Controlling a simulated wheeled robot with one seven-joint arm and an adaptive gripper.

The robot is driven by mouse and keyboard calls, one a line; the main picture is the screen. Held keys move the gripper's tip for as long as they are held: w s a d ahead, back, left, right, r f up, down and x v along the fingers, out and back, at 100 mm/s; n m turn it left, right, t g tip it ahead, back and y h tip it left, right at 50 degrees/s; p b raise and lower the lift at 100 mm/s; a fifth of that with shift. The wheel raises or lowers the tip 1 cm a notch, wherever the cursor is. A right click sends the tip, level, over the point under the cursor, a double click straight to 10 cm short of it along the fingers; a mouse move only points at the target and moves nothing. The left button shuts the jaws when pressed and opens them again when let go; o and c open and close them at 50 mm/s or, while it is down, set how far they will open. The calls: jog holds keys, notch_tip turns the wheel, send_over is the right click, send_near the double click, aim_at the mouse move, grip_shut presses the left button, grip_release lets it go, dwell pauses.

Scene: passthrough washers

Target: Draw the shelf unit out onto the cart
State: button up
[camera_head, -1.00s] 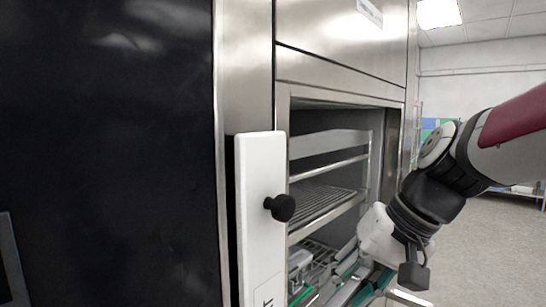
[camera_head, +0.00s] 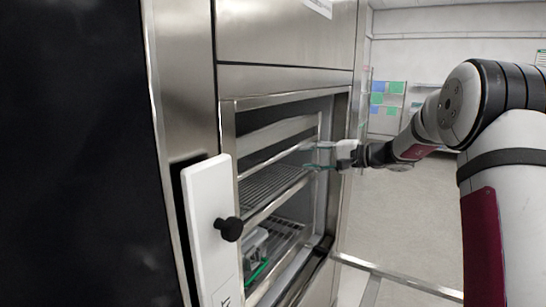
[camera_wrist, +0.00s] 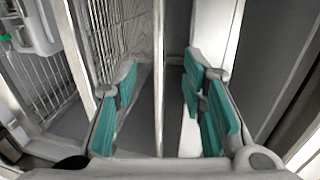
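The shelf unit (camera_head: 272,186) is a metal frame with wire shelves, standing inside the open washer chamber in the head view. Its wire shelves also show at the left of the wrist view (camera_wrist: 111,30). My gripper (camera_head: 308,157) is at the right side of the chamber opening, level with the upper shelf. In the wrist view my gripper (camera_wrist: 160,75) is open, with teal pads apart. A thin upright metal edge shows in the gap between the fingers; I cannot tell whether it touches them. The cart is not clearly seen; a metal rail (camera_head: 400,283) at the lower right may be part of it.
A white door edge with a black knob (camera_head: 229,229) stands left of the opening. A pale item with a green edge (camera_head: 256,250) lies on the lower shelf. Open floor (camera_head: 410,225) lies to the right.

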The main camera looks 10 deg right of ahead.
aim_at(277, 158)
jog(key=b+x, duration=0.4)
jog(key=x, duration=0.9)
jog(key=shift+f, duration=0.1)
grip_shut()
